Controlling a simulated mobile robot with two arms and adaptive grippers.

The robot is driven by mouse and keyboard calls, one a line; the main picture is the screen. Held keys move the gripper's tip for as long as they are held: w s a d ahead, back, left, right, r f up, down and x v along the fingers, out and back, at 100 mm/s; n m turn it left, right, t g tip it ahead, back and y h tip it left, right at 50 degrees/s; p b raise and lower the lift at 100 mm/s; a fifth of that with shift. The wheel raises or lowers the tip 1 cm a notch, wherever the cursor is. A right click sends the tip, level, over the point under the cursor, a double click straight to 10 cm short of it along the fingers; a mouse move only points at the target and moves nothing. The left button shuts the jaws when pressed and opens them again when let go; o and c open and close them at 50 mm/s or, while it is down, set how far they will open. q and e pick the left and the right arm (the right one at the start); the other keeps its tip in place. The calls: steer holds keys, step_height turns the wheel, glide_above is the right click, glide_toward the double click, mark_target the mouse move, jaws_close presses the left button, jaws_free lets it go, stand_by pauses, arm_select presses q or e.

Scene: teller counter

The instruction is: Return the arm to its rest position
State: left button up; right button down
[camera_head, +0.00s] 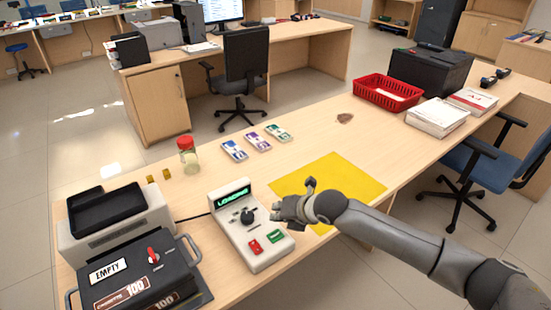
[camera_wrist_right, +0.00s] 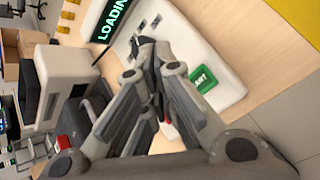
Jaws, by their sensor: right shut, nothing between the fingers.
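My right arm comes in from the lower right in the head view. Its gripper (camera_head: 280,209) is over the right side of a white control box (camera_head: 240,228), close to the black knob. The gripper is shut and empty; its fingers (camera_wrist_right: 146,48) also show closed together in the right wrist view. The box's display reads "LOADING" in green. A red button (camera_head: 255,246) and a green button (camera_head: 276,236) sit on its lower face; the green one also shows in the wrist view (camera_wrist_right: 203,79). I cannot tell whether the fingertips touch the box. My left gripper is not in view.
A yellow mat (camera_head: 352,172) lies under my right forearm. A grey machine (camera_head: 115,228) with a cassette marked "EMPTY" (camera_head: 135,281) stands left of the box. A jar (camera_head: 188,156), banknote bundles (camera_head: 257,141), a red basket (camera_head: 387,93) and paper stacks (camera_head: 437,117) stand farther back.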

steer(key=s+a+m, duration=0.1)
steer(key=s, duration=0.1)
steer(key=s+a+f+m, duration=0.1)
steer(key=s+m, duration=0.1)
steer(key=s, duration=0.1)
steer(key=s+a+f+m, duration=0.1)
steer(key=s+a, duration=0.1)
steer(key=s, duration=0.1)
steer(key=shift+s+f+m+g+y, duration=0.2)
steer(key=shift+f+m+g+y, duration=0.1)
steer(key=shift+m+g, duration=0.1)
steer(key=s+d+f+m+g+h, duration=0.1)
steer(key=s+d+f+m+h, duration=0.15)
steer(key=s+d+m, duration=1.05)
steer(key=s+d+f+m+g+h, duration=0.2)
steer(key=s+d+m+h, duration=0.2)
steer(key=s+d+m, duration=0.95)
step_height(320, 180, down, 26)
steer(key=s+a+m, duration=0.2)
steer(key=s+a, duration=0.1)
steer(key=s+d+f+g, duration=0.2)
steer(key=s+d+f, duration=0.1)
steer(key=s+f, duration=1.3)
steer(key=shift+d, duration=0.1)
